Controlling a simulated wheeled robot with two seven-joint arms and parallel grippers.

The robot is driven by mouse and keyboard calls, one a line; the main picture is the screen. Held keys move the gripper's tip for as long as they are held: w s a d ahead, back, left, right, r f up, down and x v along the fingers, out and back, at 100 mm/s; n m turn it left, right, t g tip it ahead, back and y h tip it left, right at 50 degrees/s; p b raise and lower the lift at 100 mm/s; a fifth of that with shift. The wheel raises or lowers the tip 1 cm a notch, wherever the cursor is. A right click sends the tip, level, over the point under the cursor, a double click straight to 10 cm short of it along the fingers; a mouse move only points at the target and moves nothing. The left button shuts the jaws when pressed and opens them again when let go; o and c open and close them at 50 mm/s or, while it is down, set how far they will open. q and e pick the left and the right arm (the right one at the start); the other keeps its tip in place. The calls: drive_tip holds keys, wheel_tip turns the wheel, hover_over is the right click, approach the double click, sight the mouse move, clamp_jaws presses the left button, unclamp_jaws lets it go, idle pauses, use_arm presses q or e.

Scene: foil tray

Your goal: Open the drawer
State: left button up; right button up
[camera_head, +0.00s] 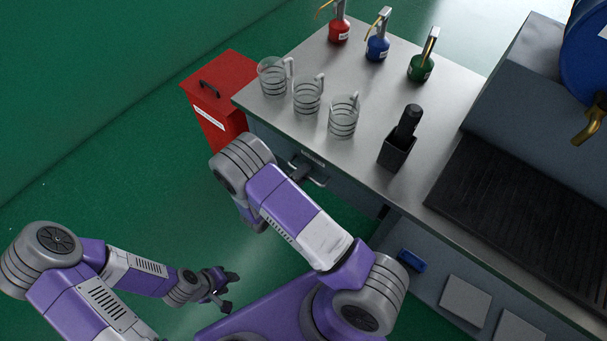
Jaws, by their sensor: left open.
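The drawer front (339,180) is under the near edge of the steel-topped bench, with a pale label and a grey bar handle (310,178). It looks flush with the bench, though my right arm covers part of it. My left gripper (223,293) is open and empty over the green floor at lower left, well apart from the handle. My right arm reaches up in front of the bench and bends near the drawer. Its gripper is hidden behind the arm.
On the bench (300,55) stand several clear measuring jugs (343,117), a black holder (397,152) and red, blue and green dispensers (421,68). A red box (222,95) stands beside the bench. A black grate (500,195) lies right. Green floor is open at left.

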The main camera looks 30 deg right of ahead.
drive_tip(key=shift+w+d, duration=0.15)
drive_tip(key=shift+d, duration=0.15)
clamp_jaws()
